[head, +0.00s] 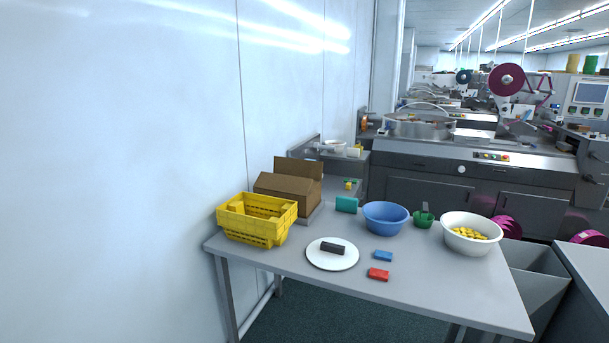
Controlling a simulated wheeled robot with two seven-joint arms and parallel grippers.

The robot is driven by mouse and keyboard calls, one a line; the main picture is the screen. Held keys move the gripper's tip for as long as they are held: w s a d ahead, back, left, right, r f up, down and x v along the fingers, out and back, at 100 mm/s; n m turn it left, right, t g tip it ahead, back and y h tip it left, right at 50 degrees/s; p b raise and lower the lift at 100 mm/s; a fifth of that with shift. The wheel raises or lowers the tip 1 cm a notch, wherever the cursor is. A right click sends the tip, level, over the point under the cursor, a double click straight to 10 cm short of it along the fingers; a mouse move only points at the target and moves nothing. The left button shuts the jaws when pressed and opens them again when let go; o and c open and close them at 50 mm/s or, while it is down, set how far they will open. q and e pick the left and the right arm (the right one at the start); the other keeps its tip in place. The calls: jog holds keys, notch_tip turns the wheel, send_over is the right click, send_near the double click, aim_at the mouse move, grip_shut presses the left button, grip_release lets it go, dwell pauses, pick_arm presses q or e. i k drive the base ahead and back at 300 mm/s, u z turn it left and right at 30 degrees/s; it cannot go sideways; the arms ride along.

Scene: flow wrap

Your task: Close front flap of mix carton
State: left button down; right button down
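A brown cardboard carton (283,191) stands at the back left of the grey table, behind the yellow crate. One flap (299,167) stands up at its back, and a lighter brown panel slopes along its near side. I cannot tell for certain which flap is the front one. The crate hides the carton's lower left part. Neither of my grippers shows in the head view.
A yellow crate (257,218) stands at the table's left edge. A white plate (332,262) holds a dark block (333,248). A blue packet (383,256), red packet (378,274), teal block (346,204), blue bowl (386,217), green cup (423,220) and white bowl (458,243) stand nearby. The front right table area (460,290) is clear.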

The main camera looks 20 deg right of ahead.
aim_at(292, 185)
jog(key=z, duration=0.15)
jog(key=i, duration=1.45)
jog(key=u, duration=0.65)
